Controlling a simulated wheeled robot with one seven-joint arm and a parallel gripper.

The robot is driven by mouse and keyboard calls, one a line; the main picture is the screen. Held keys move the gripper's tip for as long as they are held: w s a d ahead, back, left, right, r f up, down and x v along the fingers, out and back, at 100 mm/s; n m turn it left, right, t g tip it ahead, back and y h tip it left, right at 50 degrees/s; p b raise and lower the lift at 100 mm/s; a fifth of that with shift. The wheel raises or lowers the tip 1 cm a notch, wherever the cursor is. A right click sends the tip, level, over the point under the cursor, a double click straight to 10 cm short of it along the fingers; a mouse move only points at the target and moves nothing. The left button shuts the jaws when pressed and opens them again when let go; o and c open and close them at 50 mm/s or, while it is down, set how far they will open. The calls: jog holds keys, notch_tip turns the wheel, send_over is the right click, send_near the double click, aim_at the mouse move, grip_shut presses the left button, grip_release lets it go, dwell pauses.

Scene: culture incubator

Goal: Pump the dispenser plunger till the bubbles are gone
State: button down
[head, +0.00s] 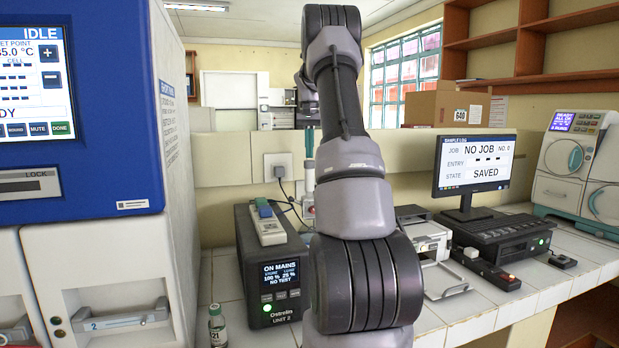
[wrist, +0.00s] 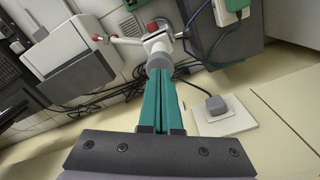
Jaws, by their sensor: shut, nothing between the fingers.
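My gripper (wrist: 160,74) has its teal fingers pressed together with nothing between them. In the wrist view their tips are over the grey round cap (wrist: 159,61) of the dispenser's plunger; I cannot tell whether they touch it. The dispenser's white head (wrist: 157,43) shows beyond the cap, with red knobs at its sides. In the head view a narrow part of the dispenser (head: 309,180) shows left of my arm, below the teal fingers (head: 309,143). My arm hides most of it. The liquid and any bubbles cannot be seen.
A grey power unit (head: 275,290) with a lit screen stands left of my arm. A small bottle (head: 217,325) stands beside it. A blue instrument (head: 75,110) is at the left. A monitor (head: 478,163) reading "NO JOB" and a black unit (head: 500,237) are at the right.

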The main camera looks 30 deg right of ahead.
aim_at(309, 161)
jog(key=shift+f, duration=1.6)
jog(key=shift+r, duration=1.9)
jog(key=shift+f, duration=0.1)
